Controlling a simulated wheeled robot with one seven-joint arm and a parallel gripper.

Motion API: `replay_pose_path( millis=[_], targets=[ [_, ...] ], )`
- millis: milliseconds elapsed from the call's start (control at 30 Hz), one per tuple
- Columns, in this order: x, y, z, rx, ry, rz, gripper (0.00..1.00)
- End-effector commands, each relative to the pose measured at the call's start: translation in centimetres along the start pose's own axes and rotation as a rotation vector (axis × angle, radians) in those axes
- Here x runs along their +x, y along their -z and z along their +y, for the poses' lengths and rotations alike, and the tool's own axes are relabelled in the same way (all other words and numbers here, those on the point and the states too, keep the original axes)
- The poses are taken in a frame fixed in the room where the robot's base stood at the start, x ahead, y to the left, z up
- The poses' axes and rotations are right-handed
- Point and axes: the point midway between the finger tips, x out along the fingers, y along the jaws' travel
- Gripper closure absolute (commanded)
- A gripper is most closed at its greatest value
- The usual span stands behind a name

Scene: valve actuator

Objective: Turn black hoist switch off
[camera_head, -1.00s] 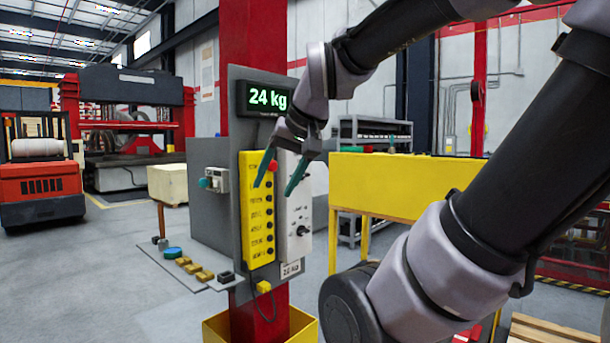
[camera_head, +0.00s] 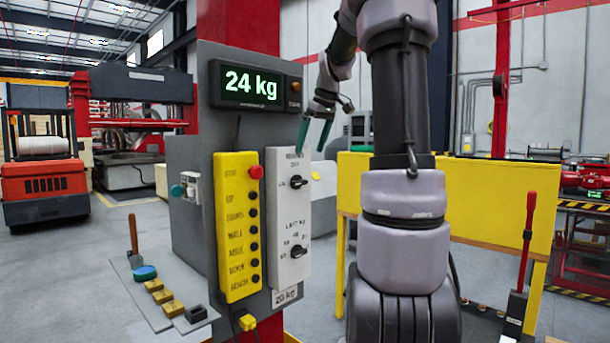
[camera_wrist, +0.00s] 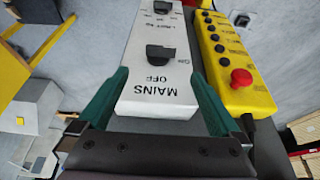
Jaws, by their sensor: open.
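The white control box (camera_head: 290,220) carries two black knobs. The upper black switch knob (camera_head: 297,182) sits below small lettering, and its grip lies crosswise. In the wrist view, this black knob (camera_wrist: 160,53) is near the words MAINS OFF, with a small ON mark to its right. The lower black knob (camera_head: 298,251) is marked as a kg limit. My gripper (camera_head: 312,146) is open and empty, up and to the right of the box's top in the head view. In the wrist view, my gripper (camera_wrist: 160,75) has its green fingers spread either side of the box's MAINS end.
A yellow button box (camera_head: 238,230) with a red button (camera_head: 256,171) stands beside the white box. A display (camera_head: 250,84) reading 24 kg is above. A yellow barrier (camera_head: 480,205) stands behind my arm. A shelf with small weights (camera_head: 154,285) is lower left.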

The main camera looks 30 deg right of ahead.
Motion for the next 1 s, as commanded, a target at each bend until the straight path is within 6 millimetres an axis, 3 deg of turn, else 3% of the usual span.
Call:
replay_pose_path(
  millis=[533, 700, 967, 1000],
  targets=[
    [9.1, -0.1, -0.1, 0.003, 0.001, -0.002, 0.0],
    [10.2, -0.1, -0.1, 0.002, 0.0, 0.0, 0.0],
    [10.4, -0.1, -0.1, 0.002, 0.0, 0.0, 0.0],
    [10.3, -0.1, -0.1, 0.002, 0.0, 0.0, 0.04]
  ],
)
